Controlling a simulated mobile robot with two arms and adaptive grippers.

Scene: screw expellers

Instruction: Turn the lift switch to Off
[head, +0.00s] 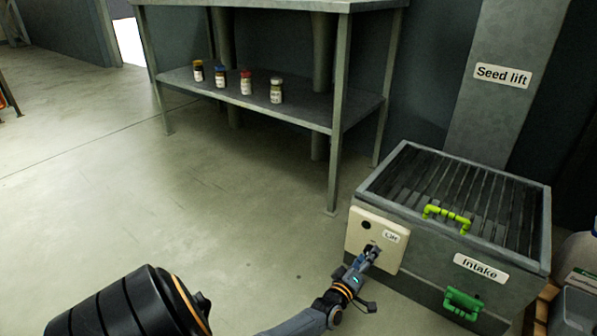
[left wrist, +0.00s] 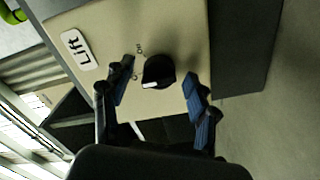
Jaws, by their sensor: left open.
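The lift switch is a round black knob (left wrist: 158,72) with a white mark, on a cream panel (head: 357,232) labelled "Lift". The panel is on the side of the grey intake box (head: 430,245). In the left wrist view small lettering, "On" among it, sits beside the knob; the white mark points toward the lower left of that picture. My left gripper (head: 368,258) is at the panel, hiding most of the knob in the head view. Its blue-padded fingers (left wrist: 158,80) are open, one on each side of the knob, with visible gaps. My right gripper is not in view.
The intake box has a slatted top, a lime handle (head: 447,217) and a green handle (head: 463,303). A metal table (head: 300,112) with several small jars on its lower shelf stands behind. A container (head: 577,265) is at the right edge.

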